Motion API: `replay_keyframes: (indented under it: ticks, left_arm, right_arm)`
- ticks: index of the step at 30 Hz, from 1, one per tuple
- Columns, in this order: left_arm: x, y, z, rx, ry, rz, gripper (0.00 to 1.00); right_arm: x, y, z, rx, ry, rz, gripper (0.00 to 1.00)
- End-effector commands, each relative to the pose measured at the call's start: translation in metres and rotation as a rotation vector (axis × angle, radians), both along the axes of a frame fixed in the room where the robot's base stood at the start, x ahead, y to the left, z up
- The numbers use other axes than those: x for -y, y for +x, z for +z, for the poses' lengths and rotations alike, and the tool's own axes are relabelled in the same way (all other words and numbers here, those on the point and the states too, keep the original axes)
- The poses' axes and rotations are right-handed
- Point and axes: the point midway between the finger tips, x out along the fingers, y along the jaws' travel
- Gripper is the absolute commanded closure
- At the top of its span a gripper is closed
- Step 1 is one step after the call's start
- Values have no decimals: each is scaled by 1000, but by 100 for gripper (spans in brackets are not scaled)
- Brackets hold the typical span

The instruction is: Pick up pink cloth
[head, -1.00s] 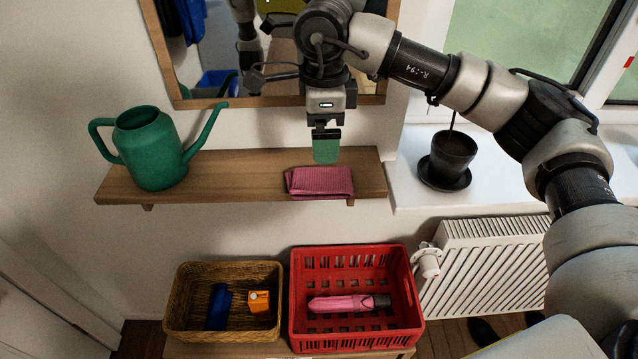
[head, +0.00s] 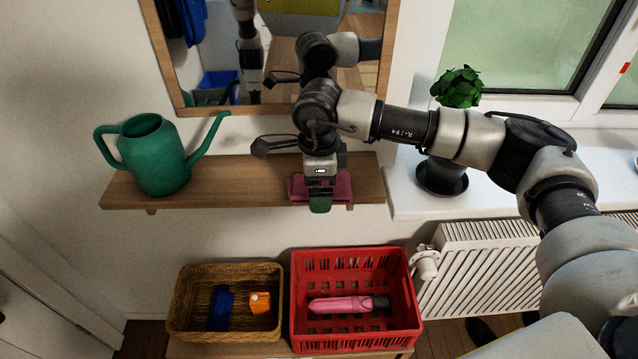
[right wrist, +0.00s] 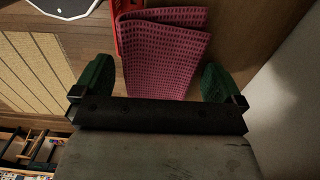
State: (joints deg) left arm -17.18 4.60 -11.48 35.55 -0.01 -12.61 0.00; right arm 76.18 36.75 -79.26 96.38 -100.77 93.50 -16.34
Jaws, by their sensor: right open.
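The pink cloth (head: 343,188) lies folded on the wooden shelf, near its right end, partly hidden under my gripper in the head view. My right gripper (head: 320,203) is over the cloth, pointing down. In the right wrist view the cloth (right wrist: 163,52) lies between the two green fingertips of the open right gripper (right wrist: 160,82), one on each side. I cannot tell whether the fingers touch the cloth. My left gripper is not in view.
A green watering can (head: 152,155) stands on the left of the wooden shelf (head: 240,180). Below are a wicker basket (head: 180,318) and a red crate (head: 299,335) with a pink bottle (head: 340,304). A potted plant (head: 457,88) stands on the right sill. A mirror (head: 283,100) hangs behind my arm.

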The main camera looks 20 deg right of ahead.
Motion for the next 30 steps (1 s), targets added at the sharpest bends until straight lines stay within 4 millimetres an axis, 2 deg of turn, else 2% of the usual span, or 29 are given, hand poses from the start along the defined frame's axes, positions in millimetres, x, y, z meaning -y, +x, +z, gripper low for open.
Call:
replay_keyframes:
  ticks: [2, 9, 12, 23, 26, 30]
  left_arm:
    - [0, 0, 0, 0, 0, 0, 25]
    - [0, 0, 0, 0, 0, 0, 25]
    - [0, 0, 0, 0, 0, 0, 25]
    - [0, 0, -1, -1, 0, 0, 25]
    - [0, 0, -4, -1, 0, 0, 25]
    - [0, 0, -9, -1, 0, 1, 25]
  right_arm:
    - [0, 0, 0, 0, 0, 0, 0]
    - [0, 0, 0, -1, 0, -1, 37]
    - [0, 0, 0, -1, 0, -1, 48]
    - [0, 0, 3, 0, 0, -1, 48]
    - [0, 0, 10, 0, 1, -1, 48]
    - [0, 1, 30, 3, 1, -1, 48]
